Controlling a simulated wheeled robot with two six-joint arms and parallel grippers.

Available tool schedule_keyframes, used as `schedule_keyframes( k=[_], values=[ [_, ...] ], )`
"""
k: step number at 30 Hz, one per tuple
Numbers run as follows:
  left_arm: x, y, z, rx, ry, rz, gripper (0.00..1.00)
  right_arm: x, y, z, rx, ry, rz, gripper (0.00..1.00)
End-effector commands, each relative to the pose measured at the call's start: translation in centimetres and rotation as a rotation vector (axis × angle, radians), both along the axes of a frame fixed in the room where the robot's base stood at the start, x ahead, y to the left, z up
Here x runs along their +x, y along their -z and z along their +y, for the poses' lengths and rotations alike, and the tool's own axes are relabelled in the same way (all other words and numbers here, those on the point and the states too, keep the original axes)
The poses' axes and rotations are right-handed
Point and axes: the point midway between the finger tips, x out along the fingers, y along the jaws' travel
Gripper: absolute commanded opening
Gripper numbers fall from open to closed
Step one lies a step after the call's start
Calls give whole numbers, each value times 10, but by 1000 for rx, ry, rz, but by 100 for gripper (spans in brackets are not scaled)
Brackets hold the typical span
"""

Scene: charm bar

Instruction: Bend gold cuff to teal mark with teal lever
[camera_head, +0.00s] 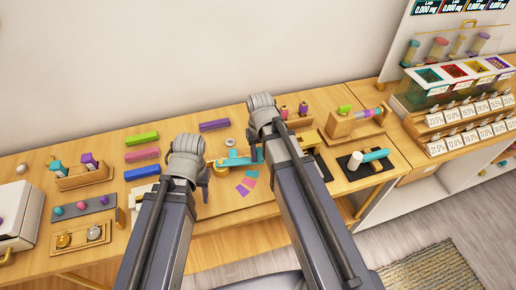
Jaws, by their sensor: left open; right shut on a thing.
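A teal lever (238,161) lies roughly level over a wooden fixture near the middle of the table. Its right end meets my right gripper (259,146), which is shut, seemingly on this lever; the contact is partly hidden by the arm. A small gold piece (211,168) shows at the lever's left end, beside my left gripper; I cannot tell whether it is the gold cuff. My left gripper (204,190) is open, low in front of the fixture's left side. The teal mark cannot be made out.
Small teal, pink and purple cards (248,183) lie in front of the lever. A wooden tray (81,240) with round gold and silver pieces is at left. Green, pink and blue blocks (142,155) lie behind it. A black mat (361,167) with a teal-and-white tool is at right.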

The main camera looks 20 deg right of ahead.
Motion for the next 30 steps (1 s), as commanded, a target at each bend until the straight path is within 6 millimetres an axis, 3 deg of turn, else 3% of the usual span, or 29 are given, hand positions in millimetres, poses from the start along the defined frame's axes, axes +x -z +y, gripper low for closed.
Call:
schedule_keyframes(
  k=[7,15,24,30],
  values=[
    [0,0,0,0,0,0,49,-3,0,0,0,10,2,0],
    [0,0,0,0,0,0,49,-28,0,7,0,190,3,0],
    [0,0,0,0,0,0,49,-29,0,8,0,205,4,0],
    [0,0,0,0,0,0,49,-48,-1,17,0,346,4,0]
  ],
)
